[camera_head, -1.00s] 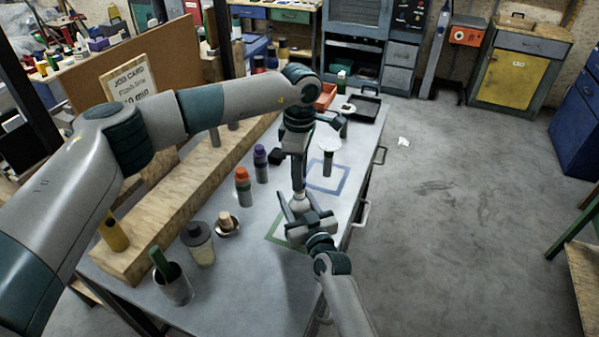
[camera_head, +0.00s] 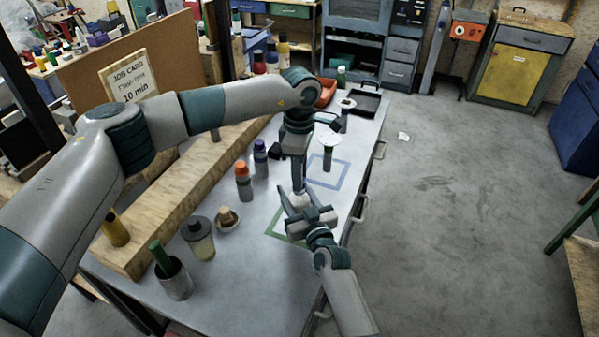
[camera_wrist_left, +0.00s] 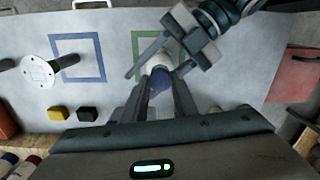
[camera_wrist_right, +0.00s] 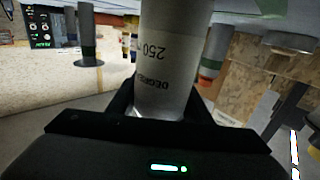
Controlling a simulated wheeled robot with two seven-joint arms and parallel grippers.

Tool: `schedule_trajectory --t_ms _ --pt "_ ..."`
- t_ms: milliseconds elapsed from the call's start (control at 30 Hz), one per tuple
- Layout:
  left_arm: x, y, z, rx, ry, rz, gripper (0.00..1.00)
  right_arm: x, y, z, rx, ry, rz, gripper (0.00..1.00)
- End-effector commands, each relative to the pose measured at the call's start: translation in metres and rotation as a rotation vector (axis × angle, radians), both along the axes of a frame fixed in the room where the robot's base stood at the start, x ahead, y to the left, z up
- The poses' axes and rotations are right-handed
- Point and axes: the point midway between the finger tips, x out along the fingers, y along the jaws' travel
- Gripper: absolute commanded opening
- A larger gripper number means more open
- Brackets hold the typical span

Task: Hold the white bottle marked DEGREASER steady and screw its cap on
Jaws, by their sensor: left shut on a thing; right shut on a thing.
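The white DEGREASER bottle (camera_wrist_right: 170,65) fills the middle of the right wrist view, its lettering upside down there. My right gripper (camera_head: 297,207) is shut on its body; in the head view the fingers hide most of the bottle. My left gripper (camera_head: 298,188) points down from above at the bottle's top. In the left wrist view its fingers (camera_wrist_left: 162,92) are shut on a bluish cap (camera_wrist_left: 161,78), with the white bottle (camera_wrist_left: 155,61) just beyond it. I cannot tell how far the cap sits on the neck.
A green outline (camera_head: 270,232) and a blue outline (camera_head: 344,178) mark the grey bench. Orange-capped (camera_head: 243,182) and purple-capped (camera_head: 260,160) bottles stand left of the grippers. A cup (camera_head: 177,282) and a jar (camera_head: 201,243) stand nearer.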

Motion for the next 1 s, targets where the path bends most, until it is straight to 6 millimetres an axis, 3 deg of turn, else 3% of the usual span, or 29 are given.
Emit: schedule_trajectory --t_ms 1000 --pt "0.0 0.0002 -0.0073 0.001 0.0 0.001 0.05 -0.0001 -0.0002 -0.0008 0.0 0.001 0.0 0.05"
